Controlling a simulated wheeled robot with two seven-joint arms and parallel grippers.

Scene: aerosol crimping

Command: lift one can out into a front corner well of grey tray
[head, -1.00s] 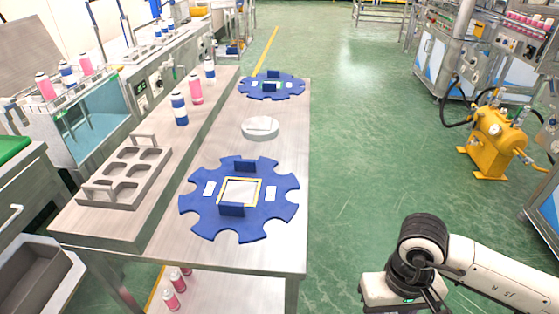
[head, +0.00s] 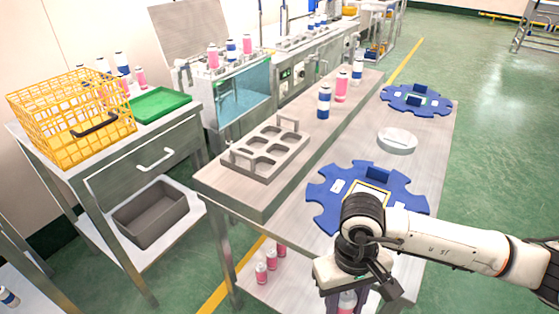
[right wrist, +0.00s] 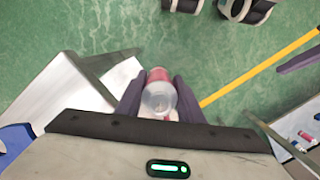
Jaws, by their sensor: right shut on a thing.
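The grey tray (head: 283,163) with several empty wells and an end handle sits on the raised shelf of the steel table, up and left of my right gripper. My right gripper (head: 347,304) points down in front of the table's near edge in the head view. It is shut on a pink can with a clear cap (right wrist: 158,96), seen from above between the two fingers in the right wrist view. In the head view only a small pink part of this can (head: 346,298) shows at the bottom edge.
Two blue notched discs (head: 322,196) (head: 416,99) and a white round piece (head: 397,141) lie on the table. Several cans (head: 324,101) stand behind the tray. A yellow wire basket (head: 72,108) and green tray (head: 161,105) are at left. Pink cans (head: 261,273) stand on the lower shelf.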

